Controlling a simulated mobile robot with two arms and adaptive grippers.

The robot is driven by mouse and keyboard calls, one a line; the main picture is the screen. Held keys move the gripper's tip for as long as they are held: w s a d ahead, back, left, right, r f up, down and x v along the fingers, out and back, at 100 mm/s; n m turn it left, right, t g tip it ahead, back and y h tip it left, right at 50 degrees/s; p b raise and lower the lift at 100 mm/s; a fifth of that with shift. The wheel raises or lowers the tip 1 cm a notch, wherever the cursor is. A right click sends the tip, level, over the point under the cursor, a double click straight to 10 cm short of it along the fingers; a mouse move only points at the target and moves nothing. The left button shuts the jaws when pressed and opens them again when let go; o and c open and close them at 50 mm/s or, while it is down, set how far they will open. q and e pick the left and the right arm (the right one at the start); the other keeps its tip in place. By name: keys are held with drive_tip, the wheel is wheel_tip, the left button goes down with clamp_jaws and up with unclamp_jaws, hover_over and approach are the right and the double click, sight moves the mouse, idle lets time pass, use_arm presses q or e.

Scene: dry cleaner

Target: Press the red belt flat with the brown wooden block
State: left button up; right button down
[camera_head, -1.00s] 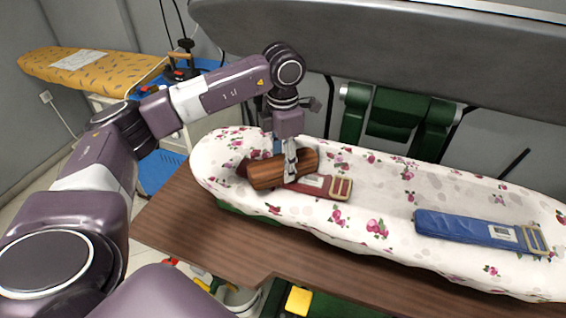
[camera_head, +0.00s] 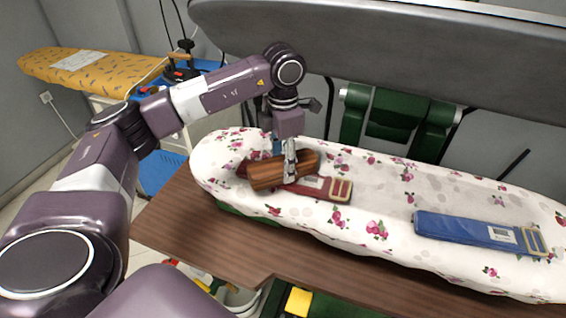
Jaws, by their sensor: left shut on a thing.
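The red belt (camera_head: 325,187) lies on the floral ironing board, with its buckle end to the right and a pale label near it. My left gripper (camera_head: 290,172) is shut on the brown wooden block (camera_head: 265,175). The block is over the left and middle part of the belt and hides much of it. It looks slightly tilted, and I cannot tell whether its whole underside touches the belt. My right gripper is not in view.
A blue belt (camera_head: 465,229) lies on the right of the floral board (camera_head: 380,190). A brown wooden table (camera_head: 190,222) is below the board. A grey press lid (camera_head: 380,50) stands behind. An orange ironing board (camera_head: 70,72) is at back left.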

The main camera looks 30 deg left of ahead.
use_arm(q)
drive_tip(key=shift+w+r+p, duration=0.1)
drive_tip(key=shift+r+p, duration=1.7)
drive_tip(key=shift+r, duration=1.5)
